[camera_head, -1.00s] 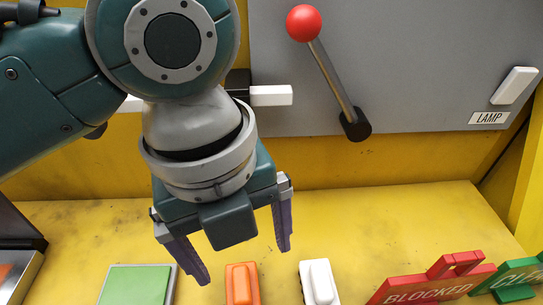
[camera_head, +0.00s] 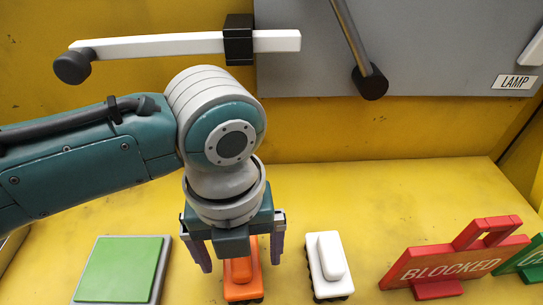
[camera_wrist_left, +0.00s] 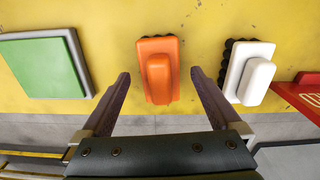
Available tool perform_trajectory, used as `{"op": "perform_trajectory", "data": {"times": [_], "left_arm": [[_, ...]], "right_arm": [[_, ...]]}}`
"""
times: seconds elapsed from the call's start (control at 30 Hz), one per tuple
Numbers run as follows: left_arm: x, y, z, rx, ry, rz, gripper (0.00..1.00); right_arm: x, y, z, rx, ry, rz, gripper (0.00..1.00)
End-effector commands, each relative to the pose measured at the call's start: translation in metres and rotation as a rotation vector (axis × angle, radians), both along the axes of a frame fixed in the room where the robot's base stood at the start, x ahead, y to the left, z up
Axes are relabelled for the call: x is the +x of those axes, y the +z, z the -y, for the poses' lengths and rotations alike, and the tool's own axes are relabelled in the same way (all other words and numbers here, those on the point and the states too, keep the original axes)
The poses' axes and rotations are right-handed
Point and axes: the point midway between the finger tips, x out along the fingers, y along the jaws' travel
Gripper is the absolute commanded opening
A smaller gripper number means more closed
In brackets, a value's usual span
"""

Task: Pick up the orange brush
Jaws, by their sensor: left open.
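The orange brush (camera_head: 241,285) lies on the yellow surface, with dark bristles along its lower edge. My left gripper (camera_head: 240,262) is open above it, and its body hides part of the brush in the head view. In the left wrist view the orange brush (camera_wrist_left: 158,72) shows whole, with a raised handle block on top. It lies ahead of the two open fingers of my left gripper (camera_wrist_left: 158,80), roughly centred between them, and nothing is held. My right gripper is not in view.
A white brush (camera_head: 328,266) lies just right of the orange one. A green pad (camera_head: 118,270) lies to the left. A red BLOCKED sign (camera_head: 455,262) and a green sign (camera_head: 520,262) stand at the right. A grey panel with a lever (camera_head: 358,55) is behind.

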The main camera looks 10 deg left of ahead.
Motion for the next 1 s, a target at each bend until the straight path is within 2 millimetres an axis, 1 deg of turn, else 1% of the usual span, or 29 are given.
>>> {"op": "perform_trajectory", "data": {"times": [0.03,0.23,0.27,1.0], "left_arm": [[-0.0003,-0.0031,0.0001,0.000,0.000,0.000,0.97],[-0.0001,-0.0031,0.0000,0.000,-0.001,0.001,0.97],[-0.0001,-0.0030,0.0000,0.000,-0.001,0.000,0.95],[0.0000,-0.0028,0.0000,0.000,0.000,0.001,0.12]], "right_arm": [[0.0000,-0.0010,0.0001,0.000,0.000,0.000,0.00],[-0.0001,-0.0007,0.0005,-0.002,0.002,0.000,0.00],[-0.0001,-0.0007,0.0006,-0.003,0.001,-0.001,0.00],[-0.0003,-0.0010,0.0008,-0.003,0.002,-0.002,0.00]]}}
